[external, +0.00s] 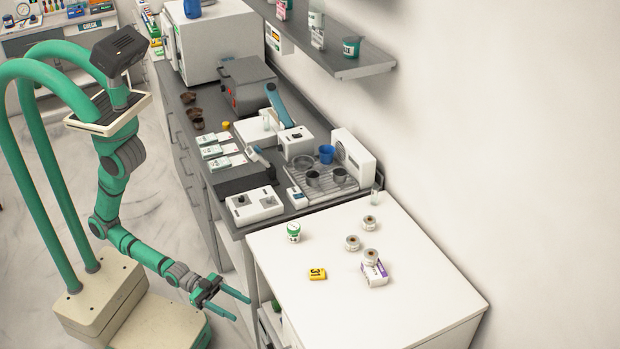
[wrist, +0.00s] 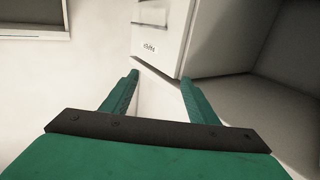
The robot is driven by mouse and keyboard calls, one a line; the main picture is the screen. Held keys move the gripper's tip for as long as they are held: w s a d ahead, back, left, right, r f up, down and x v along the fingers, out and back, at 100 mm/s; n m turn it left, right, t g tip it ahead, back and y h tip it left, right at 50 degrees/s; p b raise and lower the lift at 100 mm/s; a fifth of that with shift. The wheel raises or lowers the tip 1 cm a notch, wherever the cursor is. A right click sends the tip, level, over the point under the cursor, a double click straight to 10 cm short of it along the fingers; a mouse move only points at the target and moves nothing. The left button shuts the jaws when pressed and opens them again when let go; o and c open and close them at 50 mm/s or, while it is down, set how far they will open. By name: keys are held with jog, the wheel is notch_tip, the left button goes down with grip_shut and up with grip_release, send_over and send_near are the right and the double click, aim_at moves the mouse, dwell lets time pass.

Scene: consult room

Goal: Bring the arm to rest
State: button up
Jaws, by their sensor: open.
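My gripper (external: 243,307) is at the end of my green arm in the external view. It hangs low beside the front left of the white table (external: 420,287), below the level of its top. In the wrist view my gripper (wrist: 158,85) shows two green fingers spread apart, with nothing between them. Beyond the fingers is a white cabinet or drawer front (wrist: 160,32) with a small label. The fingers look clear of it, though the exact gap is hard to tell.
The grey counter (external: 232,228) behind is crowded with devices. Open floor (external: 40,250) lies to the left.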

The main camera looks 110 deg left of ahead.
jog(key=s+a+r+y, duration=0.1)
jog(key=s+a+r, duration=0.1)
jog(key=s, duration=0.6)
jog(key=s+a+r+n+g+y, duration=0.1)
jog(key=s+a+r, duration=0.1)
jog(key=s+a, duration=0.3)
jog(key=s+a+r+n+g+y, duration=0.1)
jog(key=s+a, duration=0.3)
jog(key=s, duration=0.6)
jog(key=shift+s+r, duration=0.3)
jog(key=shift+r, duration=0.1)
jog(key=shift+a, duration=0.1)
